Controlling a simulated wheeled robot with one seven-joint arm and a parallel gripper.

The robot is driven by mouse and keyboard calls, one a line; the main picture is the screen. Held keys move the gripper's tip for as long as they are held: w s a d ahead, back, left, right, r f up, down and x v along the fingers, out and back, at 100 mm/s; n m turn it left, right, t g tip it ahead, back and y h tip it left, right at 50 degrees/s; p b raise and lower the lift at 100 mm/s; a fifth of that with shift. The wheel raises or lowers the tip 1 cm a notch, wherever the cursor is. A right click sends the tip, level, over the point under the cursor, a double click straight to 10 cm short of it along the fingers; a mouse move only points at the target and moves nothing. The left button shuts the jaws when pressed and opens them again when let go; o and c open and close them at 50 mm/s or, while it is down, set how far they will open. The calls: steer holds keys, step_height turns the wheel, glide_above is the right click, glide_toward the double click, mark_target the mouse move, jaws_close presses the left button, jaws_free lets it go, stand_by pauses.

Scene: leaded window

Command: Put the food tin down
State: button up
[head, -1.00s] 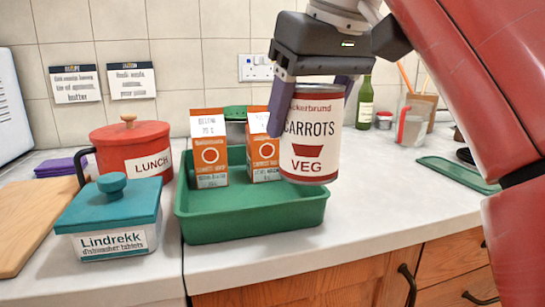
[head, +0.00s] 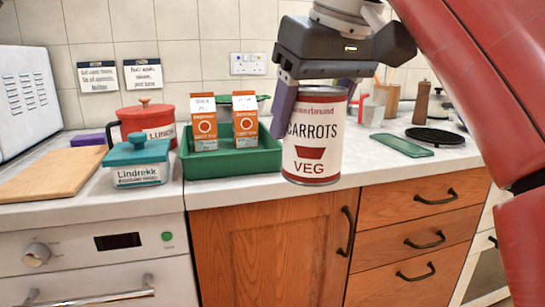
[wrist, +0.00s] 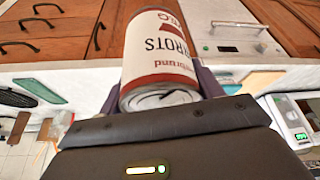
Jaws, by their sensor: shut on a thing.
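The food tin (head: 316,137) has a cream label reading CARROTS and VEG with dark red bands. My gripper (head: 316,92) is shut on the tin near its top, with a finger at each side. The tin hangs upright in front of the counter's front edge, apart from the worktop as far as I can tell. In the wrist view the tin (wrist: 160,55) sits between the fingers, its metal end towards the camera. One finger is mostly hidden behind the tin in the head view.
A green tray (head: 238,160) holding two orange cartons (head: 204,125) stands left of the tin. A teal-lidded box (head: 138,165), red LUNCH pot (head: 150,124) and wooden board (head: 55,174) are further left. A green board (head: 402,145) and black trivet (head: 435,136) lie right. Bare worktop (head: 362,160) shows between.

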steer(key=shift+w+f, duration=0.3)
steer(key=shift+f, duration=0.15)
steer(key=w+d+f+m+h, duration=0.15)
steer(key=w+d+f, duration=0.35)
steer(key=f, duration=1.4)
steer(key=w+d+f+m, duration=0.25)
steer(key=w+f, duration=0.45)
steer(key=f, duration=1.2)
steer(key=w+d+f+m+h, duration=0.1)
steer(key=w+d+f+m, duration=0.35)
steer(key=f, duration=1.45)
steer(key=s+a+f+n, duration=0.1)
steer(key=s+f+n, duration=0.1)
steer(key=f, duration=0.4)
steer(key=shift+s+a+f+t, duration=0.2)
steer(key=shift+s+t, duration=0.1)
steer(key=shift+s, duration=0.3)
